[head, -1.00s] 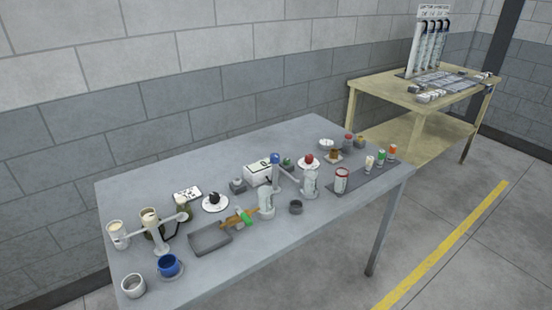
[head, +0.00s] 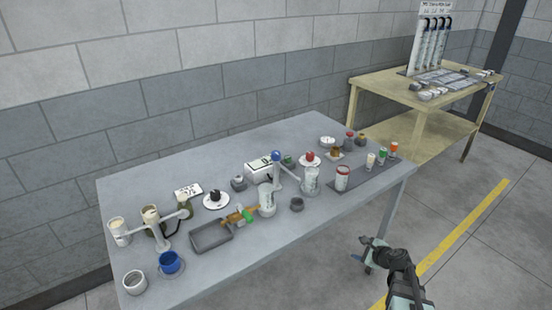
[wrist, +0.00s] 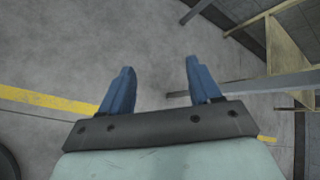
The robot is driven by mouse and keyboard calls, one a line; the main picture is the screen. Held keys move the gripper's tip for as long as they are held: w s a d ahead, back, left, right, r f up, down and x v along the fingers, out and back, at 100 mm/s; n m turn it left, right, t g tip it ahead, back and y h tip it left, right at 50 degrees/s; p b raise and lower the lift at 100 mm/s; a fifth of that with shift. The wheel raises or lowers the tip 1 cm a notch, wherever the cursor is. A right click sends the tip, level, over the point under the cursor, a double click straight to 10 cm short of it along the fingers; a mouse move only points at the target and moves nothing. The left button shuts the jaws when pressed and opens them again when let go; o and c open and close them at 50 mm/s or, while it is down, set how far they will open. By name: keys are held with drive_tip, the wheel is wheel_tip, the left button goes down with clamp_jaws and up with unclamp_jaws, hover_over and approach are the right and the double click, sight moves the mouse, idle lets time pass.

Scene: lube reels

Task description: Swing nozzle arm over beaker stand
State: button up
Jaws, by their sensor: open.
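A post with a blue knob (head: 276,156) stands mid-table, with a pale arm near its top; I take this as the nozzle arm. Which one the task means is not clear. My gripper (head: 369,252) is beyond the table's front right edge, apart from everything.
On the grey table (head: 235,150) are a tray (head: 212,236), a blue cup (head: 169,263), a white cup (head: 134,281), a red-rimmed can (head: 342,178) and several small cans on a dark mat. A table leg (head: 382,232) is close to my gripper. A wooden bench (head: 385,93) stands behind.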

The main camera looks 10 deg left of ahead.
drive_tip(key=w+d+r+m+t, duration=0.25)
drive_tip(key=w+r+m, duration=0.2)
drive_tip(key=r, duration=0.45)
drive_tip(key=w+d+r+m+t, duration=0.25)
drive_tip(key=w+r, duration=0.35)
drive_tip(key=r, duration=0.4)
drive_tip(key=n+g+y, duration=0.3)
drive_tip(key=g+y, duration=0.3)
drive_tip(key=g, duration=0.1)
approach(277, 153)
drive_tip(key=x, duration=1)
drive_tip(key=shift+a+f, duration=0.1)
drive_tip(key=shift+a, duration=0.1)
clamp_jaws()
